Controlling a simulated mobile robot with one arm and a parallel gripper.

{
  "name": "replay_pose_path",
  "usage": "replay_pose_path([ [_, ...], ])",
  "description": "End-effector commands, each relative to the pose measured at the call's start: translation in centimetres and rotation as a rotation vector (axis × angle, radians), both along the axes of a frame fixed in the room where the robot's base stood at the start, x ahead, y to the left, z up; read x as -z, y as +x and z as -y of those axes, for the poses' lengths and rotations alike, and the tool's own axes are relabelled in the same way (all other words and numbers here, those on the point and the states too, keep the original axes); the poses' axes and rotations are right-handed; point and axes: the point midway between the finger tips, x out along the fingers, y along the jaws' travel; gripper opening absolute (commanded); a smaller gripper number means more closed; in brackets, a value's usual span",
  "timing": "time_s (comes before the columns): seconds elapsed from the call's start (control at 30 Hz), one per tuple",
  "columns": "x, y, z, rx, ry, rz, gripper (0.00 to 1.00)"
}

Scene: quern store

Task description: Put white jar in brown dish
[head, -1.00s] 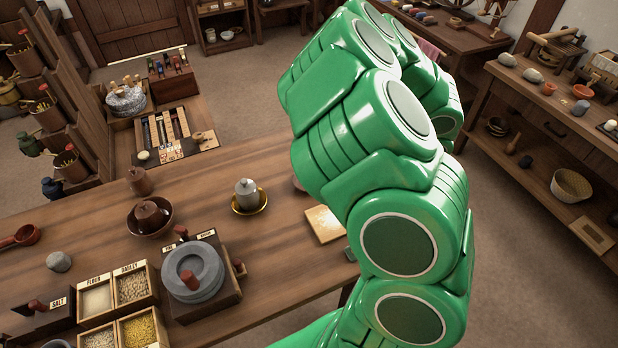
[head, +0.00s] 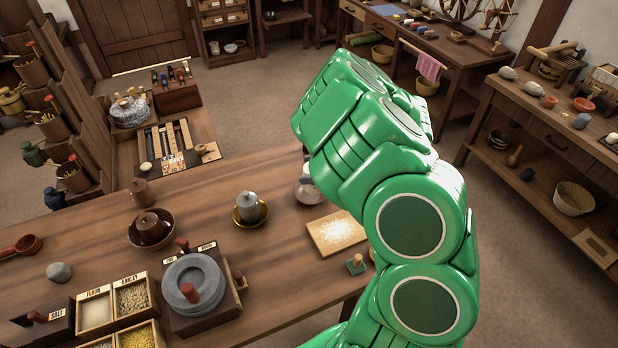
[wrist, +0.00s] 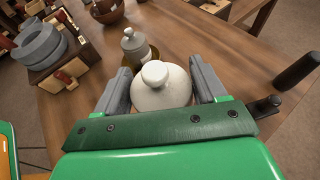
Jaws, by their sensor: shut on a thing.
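The white jar (wrist: 162,87), a round lidded pot with a knob, is between the two grey fingers of my gripper (wrist: 164,90) in the wrist view, and the gripper is shut on it.
A grey lidded jar (head: 247,205) stands on a golden dish (head: 262,219) between the white jar and the brown dish. Another brown jar (head: 142,192) stands behind the brown dish. A grey quern (head: 194,284) and a board with pale grain (head: 337,232) are nearer.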

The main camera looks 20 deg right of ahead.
Motion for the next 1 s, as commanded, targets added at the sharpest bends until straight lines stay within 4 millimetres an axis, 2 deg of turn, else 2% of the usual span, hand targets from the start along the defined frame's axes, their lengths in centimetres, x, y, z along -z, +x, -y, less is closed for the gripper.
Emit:
replay_pose_path([
  [0.6,4.1,3.3,0.8,0.002,0.004,0.001,0.0],
  [1.0,5.2,4.2,1.1,0.003,0.002,0.0,0.0],
])
